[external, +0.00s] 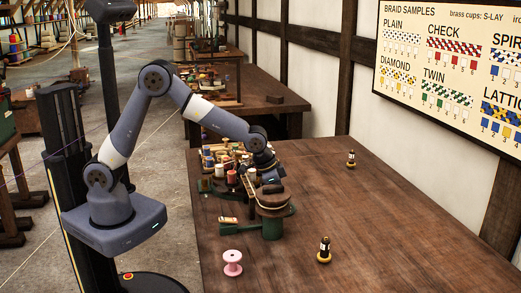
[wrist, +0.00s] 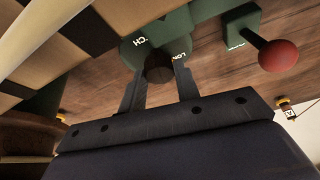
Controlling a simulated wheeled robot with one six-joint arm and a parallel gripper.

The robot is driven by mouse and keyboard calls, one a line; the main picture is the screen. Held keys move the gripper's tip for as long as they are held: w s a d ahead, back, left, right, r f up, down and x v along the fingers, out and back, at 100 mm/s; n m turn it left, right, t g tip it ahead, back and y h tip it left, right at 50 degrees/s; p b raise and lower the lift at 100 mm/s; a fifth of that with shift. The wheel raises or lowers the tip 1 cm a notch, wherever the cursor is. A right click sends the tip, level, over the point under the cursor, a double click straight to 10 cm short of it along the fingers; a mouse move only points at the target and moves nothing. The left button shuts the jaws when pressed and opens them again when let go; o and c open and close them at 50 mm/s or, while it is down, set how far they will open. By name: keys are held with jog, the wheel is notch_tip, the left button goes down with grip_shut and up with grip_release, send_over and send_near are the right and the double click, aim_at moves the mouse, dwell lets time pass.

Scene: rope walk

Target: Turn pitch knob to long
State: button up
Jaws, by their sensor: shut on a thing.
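The pitch knob (wrist: 158,69) is a dark, round knob on a green housing (wrist: 150,45) in the wrist view. White lettering ending in "CH" sits above left of it, and partly covered lettering starting "LO" is at its right. My gripper (wrist: 159,80) has one finger on each side of the knob and is shut on it. I cannot make out a pointer mark. In the external view the end of my arm (external: 262,160) reaches down to the green machine (external: 272,229) on the bench; the knob cannot be made out there.
A red ball-topped lever (wrist: 277,55) on a green base stands right of the knob. Several spools stand behind the machine.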

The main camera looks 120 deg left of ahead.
jog(key=shift+n+y, duration=0.3)
jog(key=shift+n, duration=0.7)
jog(key=shift+g, duration=0.3)
jog(key=o, duration=1)
jog(key=shift+c, duration=0.2)
jog(key=v, duration=1.1)
jog(key=shift+f, duration=0.15)
jog(key=x, duration=1)
jog(key=shift+w+f, duration=0.1)
jog(key=shift+f, duration=0.15)
jog(key=shift+a, duration=0.15)
